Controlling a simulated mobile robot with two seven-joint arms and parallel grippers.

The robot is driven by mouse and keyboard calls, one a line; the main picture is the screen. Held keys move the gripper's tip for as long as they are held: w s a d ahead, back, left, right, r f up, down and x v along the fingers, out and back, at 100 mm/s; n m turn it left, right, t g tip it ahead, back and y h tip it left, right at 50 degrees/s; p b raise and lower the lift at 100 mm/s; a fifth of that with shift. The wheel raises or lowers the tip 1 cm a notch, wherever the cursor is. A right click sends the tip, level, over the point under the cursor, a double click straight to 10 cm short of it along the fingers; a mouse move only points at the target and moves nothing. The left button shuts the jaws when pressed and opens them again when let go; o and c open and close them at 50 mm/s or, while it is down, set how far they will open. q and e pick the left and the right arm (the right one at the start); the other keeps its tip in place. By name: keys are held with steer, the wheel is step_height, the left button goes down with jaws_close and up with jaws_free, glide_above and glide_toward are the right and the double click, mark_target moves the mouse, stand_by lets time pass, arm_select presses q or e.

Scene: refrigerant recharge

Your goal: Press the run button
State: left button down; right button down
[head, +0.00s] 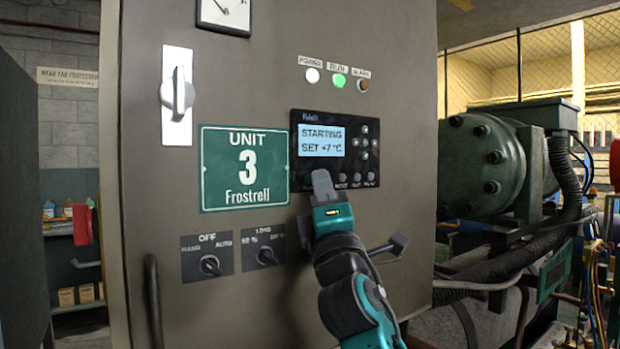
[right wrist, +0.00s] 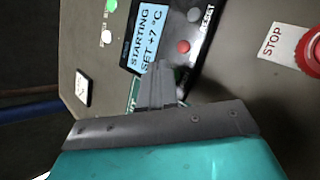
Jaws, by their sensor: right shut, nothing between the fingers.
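The dark controller panel (head: 360,121) is on the grey cabinet door. Its lit display (head: 321,140) reads STARTING, SET +7 °C; the display also shows in the right wrist view (right wrist: 147,35). A row of small buttons (head: 356,178) runs along the panel's lower edge. My right gripper (head: 322,183) is shut and empty, its tips at the lower left of this row, hiding that part. In the right wrist view its fingers (right wrist: 162,82) are close to the panel; contact cannot be told. No run button label is readable. My left gripper is not in view.
Above the panel, the white power lamp (head: 312,75) and green run lamp (head: 339,81) look lit; the alarm lamp (head: 362,86) looks dull amber. Two rotary switches (head: 209,265) (head: 266,257) sit below. A red STOP button (right wrist: 313,52) shows in the right wrist view.

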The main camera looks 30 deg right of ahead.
steer(key=shift+s, duration=0.35)
steer(key=s+p, duration=0.1)
steer(key=s, duration=0.4)
steer(key=shift+d, duration=0.2)
stand_by(0.7)
